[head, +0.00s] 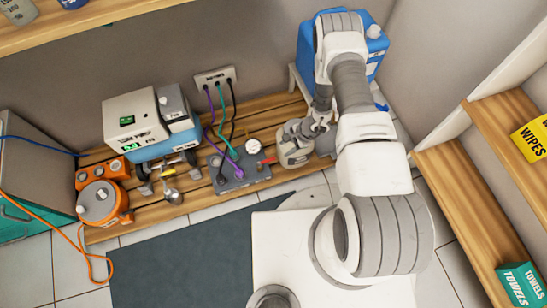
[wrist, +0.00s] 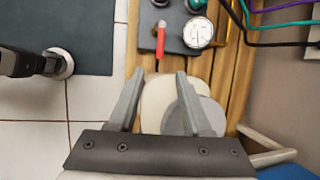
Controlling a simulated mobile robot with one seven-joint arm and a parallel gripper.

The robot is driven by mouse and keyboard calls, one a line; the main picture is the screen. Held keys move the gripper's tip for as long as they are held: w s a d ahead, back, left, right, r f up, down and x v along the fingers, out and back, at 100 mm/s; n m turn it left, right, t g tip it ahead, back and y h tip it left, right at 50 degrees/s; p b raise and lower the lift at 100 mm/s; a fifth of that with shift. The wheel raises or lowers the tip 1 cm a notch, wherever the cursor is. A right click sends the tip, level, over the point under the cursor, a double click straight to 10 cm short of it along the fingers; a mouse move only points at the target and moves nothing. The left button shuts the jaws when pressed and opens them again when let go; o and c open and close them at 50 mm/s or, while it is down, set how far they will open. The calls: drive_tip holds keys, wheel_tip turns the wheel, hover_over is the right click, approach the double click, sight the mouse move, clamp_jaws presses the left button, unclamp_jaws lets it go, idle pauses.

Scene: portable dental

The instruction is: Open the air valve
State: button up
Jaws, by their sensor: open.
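The air valve's red lever (head: 267,161) sits at the right end of the grey manifold block (head: 236,184) on the slatted bench. In the wrist view the red lever (wrist: 161,40) points down the picture toward my gripper. My gripper (wrist: 158,73) is open and empty, with its two fingers apart. The lever lies just beyond the fingertips in the picture, roughly in line with the gap, and nothing touches it. A round white gauge (wrist: 198,32) is right beside the lever; it also shows in the head view (head: 253,146). My fingertips are not clear in the head view.
A pale rounded shape (wrist: 158,92) and a grey disc show below my fingers; I cannot tell what they are. Purple, green and black cables run from the wall outlet (head: 215,77) to the manifold. An orange canister (head: 97,203) and a blue-white unit (head: 150,120) stand left.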

sight(271, 159)
drive_tip(key=b+x, duration=0.4)
drive_tip(key=x, duration=0.7)
drive_tip(key=shift+w+a+f, duration=0.1)
drive_tip(key=shift+a+f, duration=0.05)
drive_tip(key=shift+f, duration=0.25)
clamp_jaws()
idle(0.8)
